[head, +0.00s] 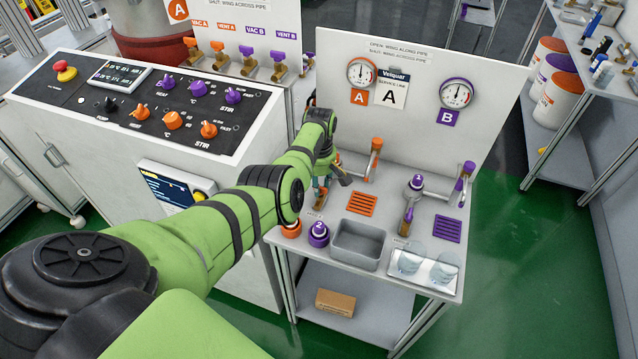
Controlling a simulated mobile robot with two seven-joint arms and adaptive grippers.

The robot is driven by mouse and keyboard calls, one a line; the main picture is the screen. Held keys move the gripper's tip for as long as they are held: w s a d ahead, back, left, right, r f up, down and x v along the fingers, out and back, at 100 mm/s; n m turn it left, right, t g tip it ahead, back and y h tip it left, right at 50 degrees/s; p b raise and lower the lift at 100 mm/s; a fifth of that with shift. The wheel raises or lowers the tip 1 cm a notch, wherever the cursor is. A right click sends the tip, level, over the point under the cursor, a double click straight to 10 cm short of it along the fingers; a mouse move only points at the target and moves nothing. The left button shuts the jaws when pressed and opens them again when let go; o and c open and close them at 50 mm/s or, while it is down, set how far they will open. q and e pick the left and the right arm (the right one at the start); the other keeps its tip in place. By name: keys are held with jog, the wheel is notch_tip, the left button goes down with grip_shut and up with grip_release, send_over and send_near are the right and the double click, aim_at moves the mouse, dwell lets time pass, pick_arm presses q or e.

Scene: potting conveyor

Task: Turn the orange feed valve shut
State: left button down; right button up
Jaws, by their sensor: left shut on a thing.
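The orange feed valve (320,203) is on the small white bench, left of the orange grate. My arm and gripper hide most of it; a brass-coloured part shows below the fingers. My left gripper (324,188) reaches down over it from the left and is shut on it. The angle of its wing cannot be made out. A matching purple valve (408,216) stands farther right, by the purple grate. My right gripper is not in view.
A back panel (430,125) with two gauges stands behind the bench. An orange-handled pipe (375,160), a grey bin (357,244), a purple cap (318,234) and glass beakers (411,262) stand around. A control console (160,115) is at left.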

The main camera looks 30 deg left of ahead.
aim_at(321, 187)
pick_arm(q)
jog(key=c, duration=1.1)
grip_release()
jog(key=shift+s+d+f, duration=0.25)
jog(key=shift+d+f, duration=0.05)
jog(key=shift+d, duration=0.15)
jog(key=shift+r, duration=0.15)
jog(key=shift+w+a+r, duration=0.1)
jog(key=shift+w+a, duration=0.05)
jog(key=shift+r, duration=0.1)
jog(key=shift+w+a+r, duration=0.1)
jog(key=shift+r, duration=0.45)
notch_tip(321, 187, up, 11)
jog(key=shift+f, duration=0.1)
